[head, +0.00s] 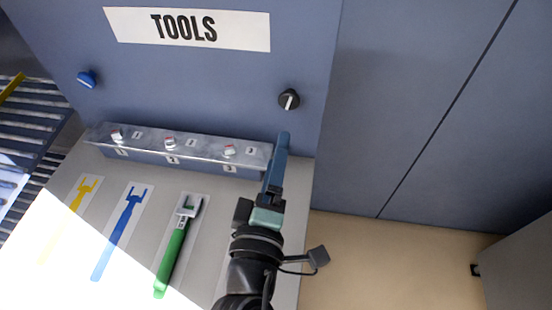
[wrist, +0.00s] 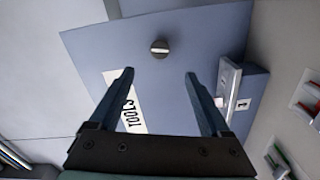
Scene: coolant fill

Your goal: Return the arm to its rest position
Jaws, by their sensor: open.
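My arm reaches up from the bottom of the head view, and my gripper (head: 284,136) is in front of the blue-grey tools panel, near the right end of the numbered metal strip. In the wrist view my gripper (wrist: 160,74) has its two blue fingers spread wide apart with nothing between them. The panel and part of the TOOLS label show behind the fingers. A black round knob (head: 289,99) is on the panel just above the fingertips in the head view. The knob also shows in the wrist view (wrist: 159,48), beyond the fingertips and apart from them.
A blue knob (head: 87,79) is at the panel's left. The metal strip (head: 190,148) carries several small knobs. A green tool (head: 172,258) lies on the grey worktop beside blue (head: 121,229) and yellow (head: 76,212) tool shapes. The beige floor (head: 390,262) at right looks clear.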

